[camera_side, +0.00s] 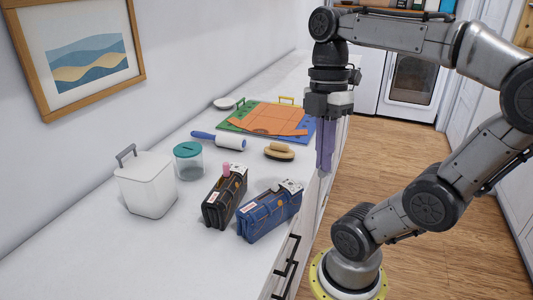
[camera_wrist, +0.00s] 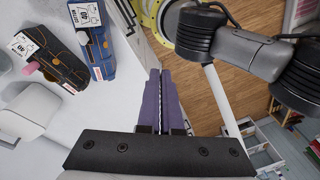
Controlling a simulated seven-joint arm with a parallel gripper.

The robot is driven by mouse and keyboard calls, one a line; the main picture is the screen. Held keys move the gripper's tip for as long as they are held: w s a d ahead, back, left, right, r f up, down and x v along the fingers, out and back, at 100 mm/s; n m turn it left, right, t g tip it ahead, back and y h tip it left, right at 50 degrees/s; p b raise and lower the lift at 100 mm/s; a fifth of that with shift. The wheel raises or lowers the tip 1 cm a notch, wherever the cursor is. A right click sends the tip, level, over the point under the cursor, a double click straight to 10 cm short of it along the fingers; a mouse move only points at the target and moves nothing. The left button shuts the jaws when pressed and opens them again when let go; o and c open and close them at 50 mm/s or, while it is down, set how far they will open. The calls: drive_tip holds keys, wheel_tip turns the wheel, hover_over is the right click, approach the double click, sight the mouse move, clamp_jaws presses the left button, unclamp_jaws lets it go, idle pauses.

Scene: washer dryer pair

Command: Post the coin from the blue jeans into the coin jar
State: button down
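The blue jeans (camera_side: 268,217) lie folded into an upright block near the counter's front edge, with a white tag on top. They show at the upper left of the wrist view (camera_wrist: 98,42). No coin is visible. The coin jar (camera_side: 188,166), clear with a teal slotted-looking lid, stands behind the jeans near the wall. My gripper (camera_side: 324,166) points down by the counter's front edge, to the right of the jeans and apart from them. Its purple fingers (camera_wrist: 159,74) are together with nothing seen between them.
Folded black jeans (camera_side: 224,199) with a pink item on top stand left of the blue pair. A white lidded bin (camera_side: 146,186), a lint roller (camera_side: 222,141), a brush (camera_side: 279,151) and an orange folding board (camera_side: 268,119) are also on the white counter. The front left counter is clear.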

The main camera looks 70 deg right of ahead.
drive_tip(key=w+d+r+m+t, duration=0.1)
drive_tip(key=w+d+r+m, duration=0.2)
drive_tip(key=w+m, duration=0.15)
drive_tip(key=w+d+r+m+t, duration=0.1)
drive_tip(key=w+d+r+m, duration=0.2)
drive_tip(key=w, duration=0.3)
drive_tip(key=m+h, duration=0.2)
drive_tip(key=m, duration=0.3)
hover_over(190, 161)
drive_tip(key=w+d, duration=0.3)
wheel_tip(190, 161, down, 12)
drive_tip(key=shift+s+f, duration=0.15)
drive_tip(key=shift+f, duration=1.3)
drive_tip(key=shift+s+f, duration=0.15)
drive_tip(key=shift+f, duration=1.25)
drive_tip(key=c, duration=1)
unclamp_jaws()
